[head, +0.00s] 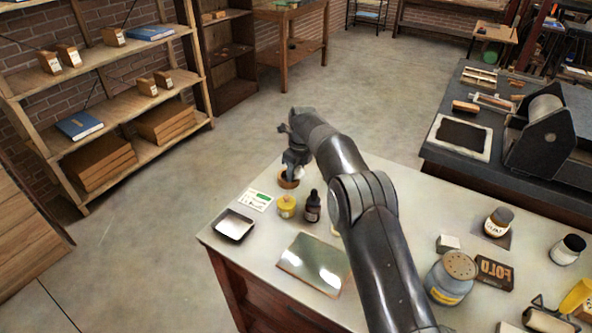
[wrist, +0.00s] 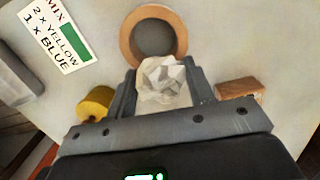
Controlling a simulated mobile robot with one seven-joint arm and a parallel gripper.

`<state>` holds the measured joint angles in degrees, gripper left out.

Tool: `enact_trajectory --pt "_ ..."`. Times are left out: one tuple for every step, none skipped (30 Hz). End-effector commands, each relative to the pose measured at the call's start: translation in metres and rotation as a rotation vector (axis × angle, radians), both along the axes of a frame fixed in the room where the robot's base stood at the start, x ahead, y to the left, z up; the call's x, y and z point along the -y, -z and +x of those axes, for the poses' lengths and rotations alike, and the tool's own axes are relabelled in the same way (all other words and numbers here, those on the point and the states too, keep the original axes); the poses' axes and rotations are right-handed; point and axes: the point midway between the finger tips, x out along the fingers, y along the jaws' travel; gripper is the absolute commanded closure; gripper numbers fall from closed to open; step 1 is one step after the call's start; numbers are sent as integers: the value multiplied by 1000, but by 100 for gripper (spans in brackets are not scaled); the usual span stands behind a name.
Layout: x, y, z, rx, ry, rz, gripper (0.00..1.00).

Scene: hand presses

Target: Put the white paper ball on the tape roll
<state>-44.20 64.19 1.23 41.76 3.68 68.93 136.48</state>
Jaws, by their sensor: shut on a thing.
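The white paper ball (wrist: 165,77) is crumpled and sits between the two fingers of my gripper (wrist: 163,84) in the wrist view. My gripper is shut on it. The tape roll (wrist: 127,36), a tan ring with a grey centre, lies flat just beyond the ball in the wrist view. In the head view my gripper (head: 296,157) is over the far edge of the white table, close above the tape roll (head: 286,183). The ball shows there as a small white patch (head: 298,172). Its exact height above the roll is hard to tell.
A mixing card (head: 256,200), a yellow jar (head: 287,206), a dark bottle (head: 312,206) and a black-rimmed tray (head: 235,225) stand near the roll. A glossy plate (head: 312,263) lies nearer. A wooden block (wrist: 240,88) is right of the fingers in the wrist view.

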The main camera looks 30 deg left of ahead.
Motion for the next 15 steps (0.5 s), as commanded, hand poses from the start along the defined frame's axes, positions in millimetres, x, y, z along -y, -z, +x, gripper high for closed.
enact_trajectory --pt "0 0 0 1 0 1 72" --pt "0 0 0 1 0 1 72" --pt "0 -1 0 1 0 1 72" --pt "0 -1 0 1 0 1 72" --pt "0 -1 0 1 0 1 72" --pt "0 0 0 1 0 1 72" --pt "0 0 0 1 0 1 72" --pt "0 1 0 1 0 1 72" --pt "0 3 0 0 0 0 72" --pt "0 3 0 1 0 1 51" --pt "0 3 0 1 0 1 49" --pt "0 3 0 1 0 1 45" --pt "0 3 0 1 0 1 43" --pt "0 2 0 1 0 1 40" --pt "0 2 0 1 0 1 37"
